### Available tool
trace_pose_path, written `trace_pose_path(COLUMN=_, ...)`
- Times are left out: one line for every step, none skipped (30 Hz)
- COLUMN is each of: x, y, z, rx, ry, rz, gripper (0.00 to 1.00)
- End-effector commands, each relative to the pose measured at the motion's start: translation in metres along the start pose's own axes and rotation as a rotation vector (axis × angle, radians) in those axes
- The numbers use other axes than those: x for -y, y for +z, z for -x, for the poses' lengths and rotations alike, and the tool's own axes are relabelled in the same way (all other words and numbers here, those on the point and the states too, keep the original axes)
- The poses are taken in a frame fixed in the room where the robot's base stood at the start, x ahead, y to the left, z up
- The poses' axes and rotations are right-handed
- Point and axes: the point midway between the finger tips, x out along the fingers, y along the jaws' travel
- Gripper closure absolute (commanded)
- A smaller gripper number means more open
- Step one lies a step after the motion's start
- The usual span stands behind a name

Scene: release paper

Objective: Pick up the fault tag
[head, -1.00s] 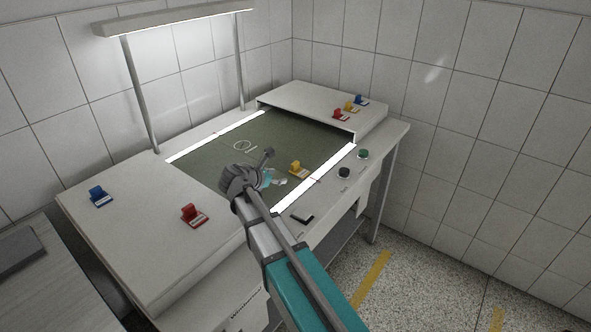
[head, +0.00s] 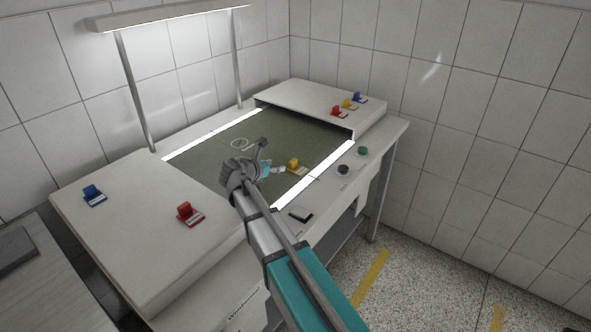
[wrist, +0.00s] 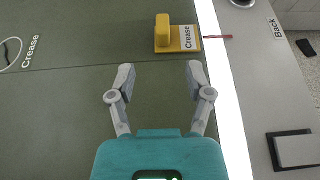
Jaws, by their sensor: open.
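A yellow tag (head: 294,165) with a white label lies on the dark green sheet (head: 215,150), near its lit right edge. In the wrist view the tag (wrist: 178,35) has an upright yellow block and its label reads "Crease". My gripper (wrist: 160,76) is open and empty, its two fingers pointing towards the tag with a gap of green surface before it. The tag's block is roughly in line with the space between the fingers, slightly right of centre. In the head view my gripper (head: 278,170) is just left of the tag; its fingers are small there.
A thin reddish strip (wrist: 216,36) runs right from the tag across the bright light bar (wrist: 225,90). Red (head: 189,213) and blue (head: 94,195) tags stand on the left white panel. Several tags sit on the raised back cover (head: 310,97). Round buttons (head: 343,170) line the right side.

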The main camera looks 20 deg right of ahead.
Motion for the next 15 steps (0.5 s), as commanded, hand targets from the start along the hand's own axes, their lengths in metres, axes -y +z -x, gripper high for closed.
trace_pose_path(x=-0.001, y=-0.002, z=-0.011, rx=0.0, ry=-0.002, rz=-0.001, gripper=0.34)
trace_pose_path(x=0.0, y=-0.002, z=-0.016, rx=0.0, ry=-0.003, rz=-0.002, gripper=0.34)
trace_pose_path(x=0.0, y=-0.002, z=-0.022, rx=0.0, ry=-0.003, rz=-0.002, gripper=0.34)
trace_pose_path(x=0.0, y=-0.002, z=-0.027, rx=0.0, ry=-0.003, rz=-0.002, gripper=0.34)
trace_pose_path(x=0.0, y=-0.002, z=-0.031, rx=0.0, ry=-0.003, rz=-0.002, gripper=0.34)
trace_pose_path(x=0.0, y=-0.002, z=-0.036, rx=0.0, ry=-0.003, rz=-0.002, gripper=0.34)
trace_pose_path(x=0.0, y=-0.002, z=-0.04, rx=0.0, ry=-0.002, rz=-0.002, gripper=0.34)
trace_pose_path(x=0.0, y=-0.001, z=-0.043, rx=0.0, ry=-0.002, rz=-0.002, gripper=0.34)
trace_pose_path(x=0.0, y=-0.001, z=-0.047, rx=0.0, ry=-0.002, rz=-0.002, gripper=0.34)
trace_pose_path(x=0.0, y=-0.001, z=-0.049, rx=0.0, ry=-0.002, rz=-0.001, gripper=0.34)
trace_pose_path(x=0.0, y=-0.001, z=-0.051, rx=0.0, ry=-0.002, rz=-0.001, gripper=0.34)
trace_pose_path(x=0.0, y=-0.001, z=-0.053, rx=0.0, ry=-0.002, rz=-0.001, gripper=0.34)
trace_pose_path(x=0.0, y=0.0, z=-0.054, rx=0.0, ry=-0.002, rz=-0.001, gripper=0.34)
trace_pose_path(x=0.001, y=0.0, z=-0.055, rx=0.0, ry=-0.001, rz=-0.001, gripper=0.34)
trace_pose_path(x=0.001, y=0.0, z=-0.055, rx=0.0, ry=-0.001, rz=-0.001, gripper=0.34)
